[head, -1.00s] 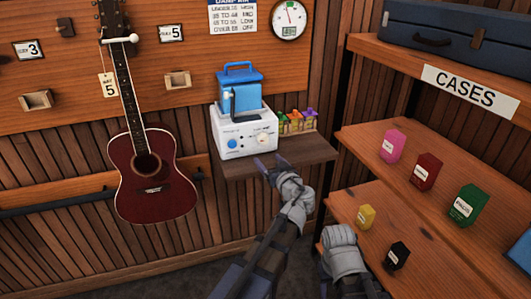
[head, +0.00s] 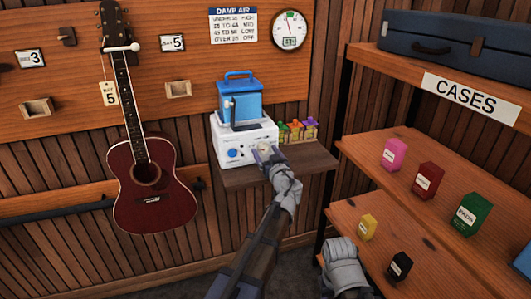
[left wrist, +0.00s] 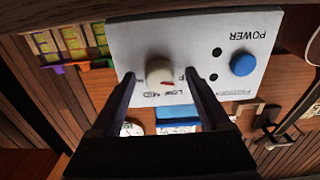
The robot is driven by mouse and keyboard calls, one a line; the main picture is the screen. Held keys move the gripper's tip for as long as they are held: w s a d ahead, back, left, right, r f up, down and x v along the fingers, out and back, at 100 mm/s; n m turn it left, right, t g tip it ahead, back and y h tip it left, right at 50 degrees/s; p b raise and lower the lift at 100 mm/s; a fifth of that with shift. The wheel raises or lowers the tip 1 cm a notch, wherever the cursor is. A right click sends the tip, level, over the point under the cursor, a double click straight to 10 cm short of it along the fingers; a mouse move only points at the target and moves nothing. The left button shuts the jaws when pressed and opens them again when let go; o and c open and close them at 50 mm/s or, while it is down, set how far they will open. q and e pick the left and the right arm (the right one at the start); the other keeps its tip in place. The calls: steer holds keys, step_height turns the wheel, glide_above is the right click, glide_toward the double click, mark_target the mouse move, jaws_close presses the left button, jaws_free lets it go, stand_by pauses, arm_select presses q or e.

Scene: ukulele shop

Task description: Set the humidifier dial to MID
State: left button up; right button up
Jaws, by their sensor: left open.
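The humidifier (head: 246,138) is a white box with a blue tank and handle on a small wooden shelf. Its dial (left wrist: 160,72) is a cream knob with a red mark, on the white front panel in the left wrist view. LOW and MID lettering shows beside it, partly hidden; I cannot tell exactly which label the mark meets. My left gripper (head: 264,154) is at the panel, open, its fingers on either side of the dial with gaps. My right gripper (head: 343,264) shows only as a grey body low in the head view; its fingers are hidden.
A blue power button (left wrist: 244,64) is on the same panel. Small coloured items (head: 298,131) stand right of the humidifier. A DAMP AIR chart (head: 233,25) and round gauge (head: 289,30) hang above. A red guitar (head: 152,190) hangs left; shelves with small boxes (head: 468,210) stand right.

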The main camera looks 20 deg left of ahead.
arm_select(q)
steer(key=shift+w+a, duration=0.1)
jaws_close()
stand_by(0.7)
